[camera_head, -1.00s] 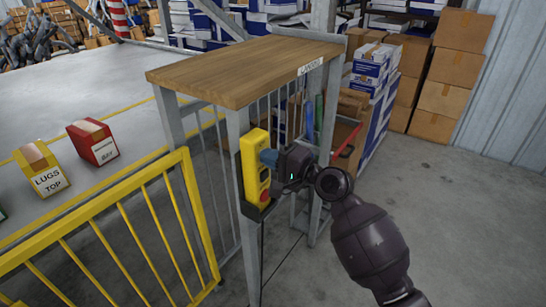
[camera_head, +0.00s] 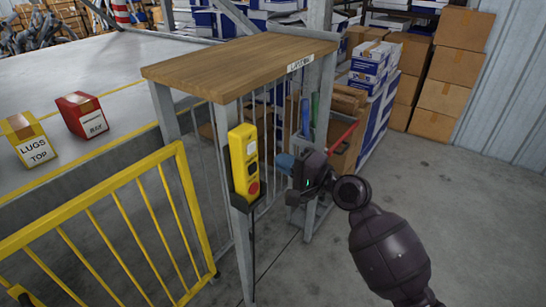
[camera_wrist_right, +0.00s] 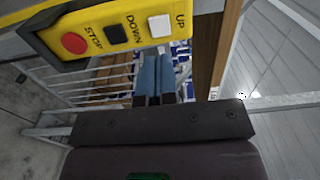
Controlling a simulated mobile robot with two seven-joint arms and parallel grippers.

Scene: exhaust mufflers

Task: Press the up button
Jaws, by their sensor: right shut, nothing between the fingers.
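The yellow control box (camera_head: 244,160) hangs on the front post of the wooden-topped stand. In the right wrist view the box (camera_wrist_right: 100,22) shows a white button (camera_wrist_right: 160,26) labelled UP, a black button (camera_wrist_right: 117,34) labelled DOWN and a red button (camera_wrist_right: 74,43) labelled STOP. My right gripper (camera_head: 281,162) is to the right of the box in the head view, apart from it, with blue fingers. In the right wrist view its fingers (camera_wrist_right: 153,72) are shut and empty, below the UP and DOWN buttons in the picture. My left gripper is not in view.
The wooden top (camera_head: 240,65) stands on grey posts above the box. A yellow railing (camera_head: 100,220) is at the left. Cardboard boxes (camera_head: 445,75) are stacked behind, and the floor at the right is clear.

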